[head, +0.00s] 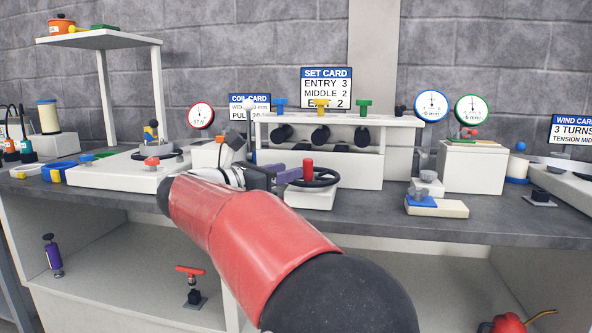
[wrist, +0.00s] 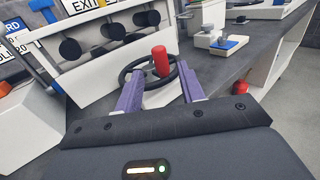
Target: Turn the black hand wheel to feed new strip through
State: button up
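The black hand wheel (head: 324,181) lies flat on a white block in front of the roller rack, with an upright red handle (head: 308,168) on its rim. In the wrist view the wheel (wrist: 126,74) and red handle (wrist: 160,61) are straight ahead. My gripper (head: 291,175) has purple fingers and reaches the wheel's left side in the head view. In the wrist view the fingers of my gripper (wrist: 160,79) are spread wide, with the handle in the gap near the tips. Neither finger visibly touches the handle; exact depth is unclear.
The white roller rack (head: 397,134) with blue, yellow and green knobs stands behind the wheel. A white block with a blue part (head: 421,200) sits to the right. Left is a flat white unit (head: 115,178) with a red knob. Dark bench top (head: 365,210) is clear right of the wheel.

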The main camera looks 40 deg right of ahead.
aim_at(305, 167)
jog(key=d, duration=0.5)
jog(key=d+p, duration=0.1)
jog(key=d, duration=0.1)
jog(key=shift+w+d, duration=0.15)
jog(key=shift+w, duration=0.15)
grip_shut()
jog(key=shift+s+t+b, duration=0.1)
jog(key=shift+t+b, duration=0.2)
jog(key=shift+b, duration=0.05)
